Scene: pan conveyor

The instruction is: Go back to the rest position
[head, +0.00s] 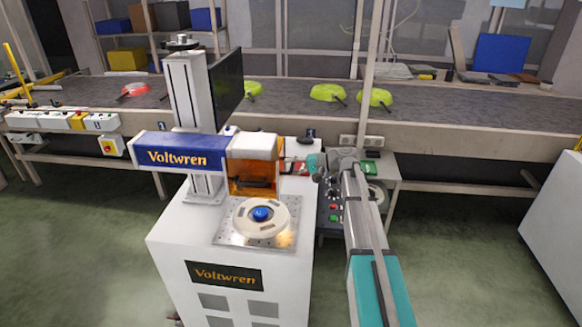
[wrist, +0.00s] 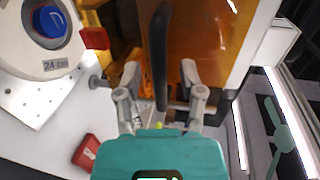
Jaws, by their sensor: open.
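My gripper (head: 297,165) is at the right side of the marking machine's orange guard (head: 254,176), with my arm reaching in from the lower right. In the wrist view my gripper (wrist: 160,75) is open, with its two fingers apart. A black bar handle (wrist: 158,50) in front of the orange panel (wrist: 205,35) runs down between the fingers. I cannot tell whether they touch it. Nothing is visibly clamped.
A round fixture with a blue centre (head: 261,214) sits on the machine's plate beneath the guard. The white cabinet (head: 225,274) stands below. A conveyor (head: 460,120) runs behind, with a red pan (head: 134,89) and green pans (head: 328,92).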

